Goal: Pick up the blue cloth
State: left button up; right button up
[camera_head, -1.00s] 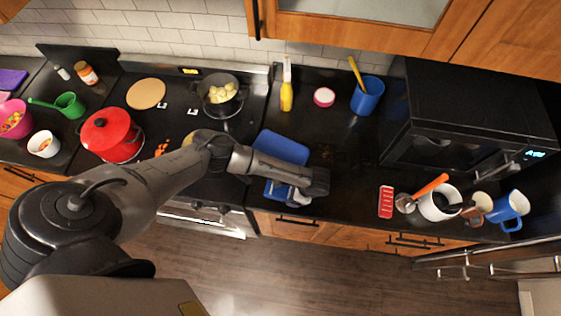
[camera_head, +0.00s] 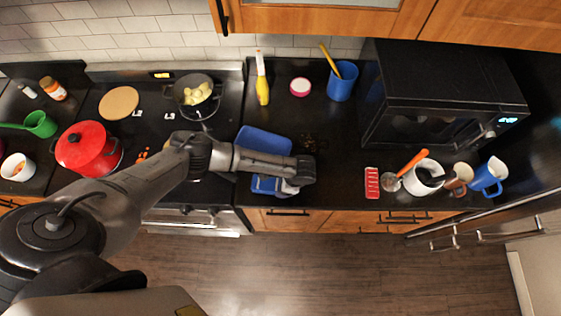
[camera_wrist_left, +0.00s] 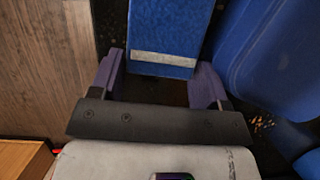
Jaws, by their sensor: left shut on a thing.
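The blue cloth (camera_head: 266,185) lies at the front edge of the counter, partly hidden under my left arm. In the left wrist view the cloth (camera_wrist_left: 172,30) is a flat blue piece with a pale stripe. My left gripper (camera_head: 290,187) is at the right side of the cloth in the head view. In the left wrist view the purple fingers of this gripper (camera_wrist_left: 160,80) stand on either side of the cloth's near end, shut on it. Whether the cloth is clear of the counter cannot be told. My right gripper is not in view.
A blue tray (camera_head: 258,137) lies right behind the cloth. The stove with a red pot (camera_head: 84,150) and a pan (camera_head: 190,83) is to the left. A red item (camera_head: 372,182), a white pot (camera_head: 424,173) and a blue mug (camera_head: 488,179) stand to the right, before the microwave (camera_head: 440,95).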

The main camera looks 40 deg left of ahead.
pick_arm(q)
jog(key=v, duration=0.3)
jog(key=shift+s+r, duration=0.25)
jog(key=shift+r, duration=0.1)
jog(key=w+d+r+b, duration=0.2)
jog(key=d+r, duration=0.4)
jog(key=d, duration=0.4)
jog(key=shift+d+r, duration=0.25)
